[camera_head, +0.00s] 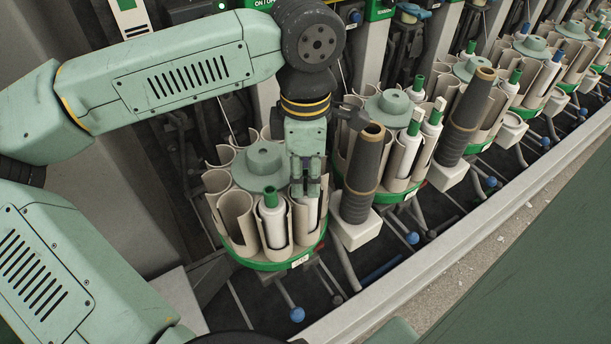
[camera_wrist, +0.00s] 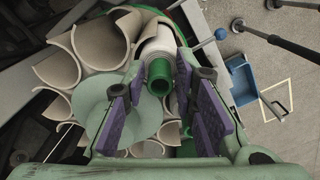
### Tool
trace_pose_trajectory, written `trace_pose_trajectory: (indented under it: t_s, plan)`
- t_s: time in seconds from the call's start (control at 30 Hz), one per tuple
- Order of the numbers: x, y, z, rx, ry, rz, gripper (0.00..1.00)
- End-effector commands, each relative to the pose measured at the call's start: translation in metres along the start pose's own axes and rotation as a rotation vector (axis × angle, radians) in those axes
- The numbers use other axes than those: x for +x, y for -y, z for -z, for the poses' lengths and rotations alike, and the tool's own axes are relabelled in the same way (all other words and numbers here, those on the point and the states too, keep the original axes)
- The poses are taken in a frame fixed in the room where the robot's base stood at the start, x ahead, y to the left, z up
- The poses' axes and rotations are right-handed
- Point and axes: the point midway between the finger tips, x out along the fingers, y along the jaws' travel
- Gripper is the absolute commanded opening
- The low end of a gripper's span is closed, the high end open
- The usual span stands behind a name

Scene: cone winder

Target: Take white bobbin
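A white bobbin with a green tube end (camera_wrist: 158,76) stands in a beige pocket of the nearest round magazine (camera_head: 265,259). In the wrist view it lies between the tips of the two purple-padded fingers of my gripper (camera_wrist: 160,82). The fingers are spread, with a visible gap on both sides of the green end. In the head view my gripper (camera_head: 306,190) points down over the front right of this magazine. It hides the top of the white bobbin (camera_head: 311,212) below it. A second white bobbin with a green top (camera_head: 272,217) stands in the pocket to the left.
A grey-green disc (camera_head: 262,167) tops the magazine's centre, close beside my gripper. A dark cone-shaped tube (camera_head: 360,180) leans just right of it. More magazines, such as one with white bobbins (camera_head: 407,150), continue to the right. Blue-knobbed levers (camera_head: 297,314) stick out in front.

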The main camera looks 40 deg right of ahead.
Motion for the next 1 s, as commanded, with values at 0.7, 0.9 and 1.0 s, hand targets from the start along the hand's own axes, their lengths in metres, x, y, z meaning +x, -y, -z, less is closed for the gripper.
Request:
trace_pose_trajectory:
  t_s: [0.7,0.9,1.0]
  plan:
    - [-0.002,0.000,0.000,0.000,0.000,-0.001,0.00]
    - [-0.018,-0.001,0.000,-0.001,-0.001,-0.003,0.00]
    - [-0.034,-0.001,0.000,-0.002,0.001,-0.003,0.00]
